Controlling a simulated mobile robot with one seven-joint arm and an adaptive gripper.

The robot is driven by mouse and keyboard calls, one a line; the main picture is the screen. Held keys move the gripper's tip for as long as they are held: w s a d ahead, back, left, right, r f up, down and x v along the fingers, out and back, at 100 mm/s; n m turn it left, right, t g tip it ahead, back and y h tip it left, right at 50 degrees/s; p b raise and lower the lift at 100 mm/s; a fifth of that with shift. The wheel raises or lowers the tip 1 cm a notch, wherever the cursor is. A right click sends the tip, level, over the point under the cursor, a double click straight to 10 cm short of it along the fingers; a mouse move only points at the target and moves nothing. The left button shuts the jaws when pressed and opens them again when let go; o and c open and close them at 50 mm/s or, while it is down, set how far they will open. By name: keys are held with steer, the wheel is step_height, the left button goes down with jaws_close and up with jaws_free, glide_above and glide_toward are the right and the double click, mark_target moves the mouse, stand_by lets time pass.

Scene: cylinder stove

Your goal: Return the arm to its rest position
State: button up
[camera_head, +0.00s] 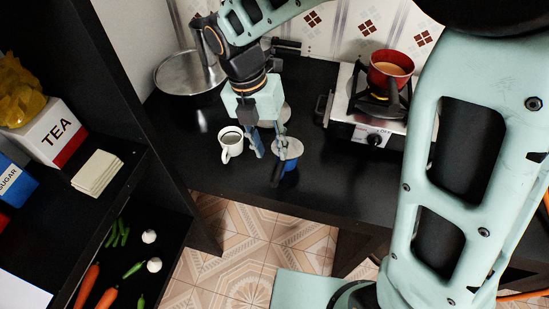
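My gripper (268,147) hangs from my pale green arm over the black counter and points down. Its two fingers are spread apart, and I see nothing held between them. A white mug (228,153) with dark contents stands just left of the fingers. A small blue pot (291,163) with a light top and a dark handle is just right of the fingers. The right finger overlaps it in the picture, and I cannot tell whether they touch.
A red pot (393,69) sits on the silver stove (378,125) to the right. A round metal pan (186,75) is at the back left. A dark shelf (118,170) on the left holds a tea box (52,136). The black counter (345,180) is bare at front right.

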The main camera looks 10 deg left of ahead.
steer(key=shift+a+r, duration=0.2)
steer(key=shift+r, duration=0.75)
